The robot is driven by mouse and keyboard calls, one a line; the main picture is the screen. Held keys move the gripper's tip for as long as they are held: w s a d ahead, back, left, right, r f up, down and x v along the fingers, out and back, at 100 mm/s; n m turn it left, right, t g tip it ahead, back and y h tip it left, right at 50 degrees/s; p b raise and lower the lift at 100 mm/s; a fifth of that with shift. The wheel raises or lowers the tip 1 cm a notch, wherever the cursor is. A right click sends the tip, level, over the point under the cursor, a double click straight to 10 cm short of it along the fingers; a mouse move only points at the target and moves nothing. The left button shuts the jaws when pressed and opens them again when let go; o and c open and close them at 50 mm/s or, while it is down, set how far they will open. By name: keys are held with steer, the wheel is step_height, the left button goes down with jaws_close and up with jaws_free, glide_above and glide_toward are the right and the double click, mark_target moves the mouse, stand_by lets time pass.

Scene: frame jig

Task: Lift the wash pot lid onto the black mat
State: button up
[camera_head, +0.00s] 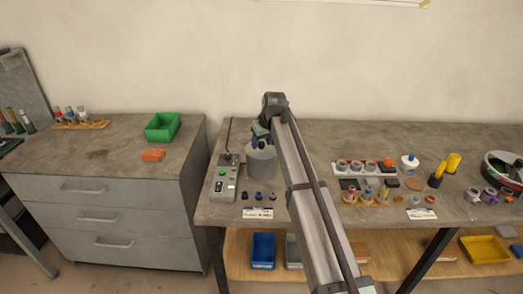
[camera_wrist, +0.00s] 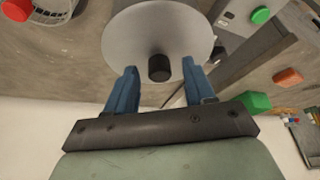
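The wash pot (camera_head: 262,163) is a grey cylinder on the bench, right of a grey control box. Its lid (camera_wrist: 135,35) shows in the wrist view as a pale grey disc with a black knob (camera_wrist: 160,69). My gripper (camera_head: 261,140) is above the pot with its blue fingers pointing down. In the wrist view my gripper (camera_wrist: 159,64) is open, with the knob appearing between the fingertips and a gap on both sides. I cannot tell how deep the knob sits. A small dark flat patch (camera_head: 350,184) may be the black mat; my arm hides part of the bench.
The control box (camera_head: 224,178) stands close left of the pot. Small dark pieces (camera_head: 258,195) lie in front of it. A white rack (camera_head: 365,168), pegs and a bottle (camera_head: 410,163) stand to the right. A green bin (camera_head: 162,126) is on the left cabinet.

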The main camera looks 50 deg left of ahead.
mark_target(262, 143)
jaws_close()
stand_by(0.4)
step_height(262, 143, up, 12)
stand_by(0.8)
steer(key=d+f+m+t, duration=0.1)
steer(key=d+f+m, duration=0.2)
steer(key=d+f, duration=0.4)
steer(key=w+d+f+m+t+h, duration=0.1)
steer(key=d+f+m, duration=0.2)
steer(key=d+f, duration=0.5)
steer(key=d, duration=0.5)
steer(key=shift+d+f, duration=0.3)
